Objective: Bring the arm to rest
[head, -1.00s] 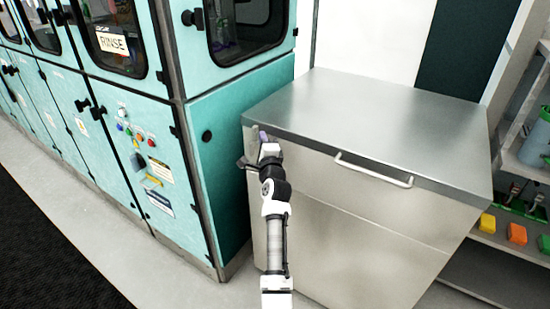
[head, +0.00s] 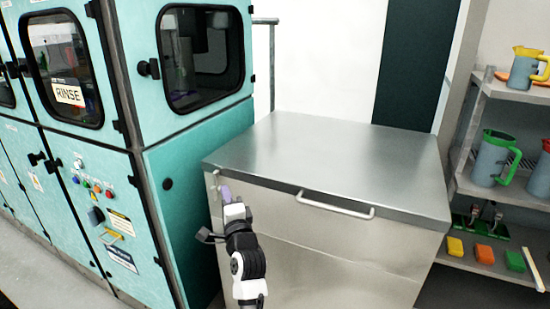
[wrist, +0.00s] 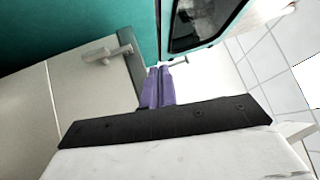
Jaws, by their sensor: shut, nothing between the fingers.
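My gripper (head: 224,193) is in front of the upper left front corner of a steel cabinet in the head view. Its purple fingers are together with nothing between them. In the wrist view my gripper (wrist: 158,74) also shows its two purple fingers side by side and empty. My arm reaches up from the bottom of the head view, slightly bent. I cannot tell whether the fingers touch the cabinet.
The steel cabinet (head: 330,160) has a bar handle (head: 335,206) and a bare top. A teal machine (head: 195,170) with a RINSE sign (head: 69,93) stands left. Shelves (head: 500,190) at right hold jugs (head: 492,160) and coloured blocks.

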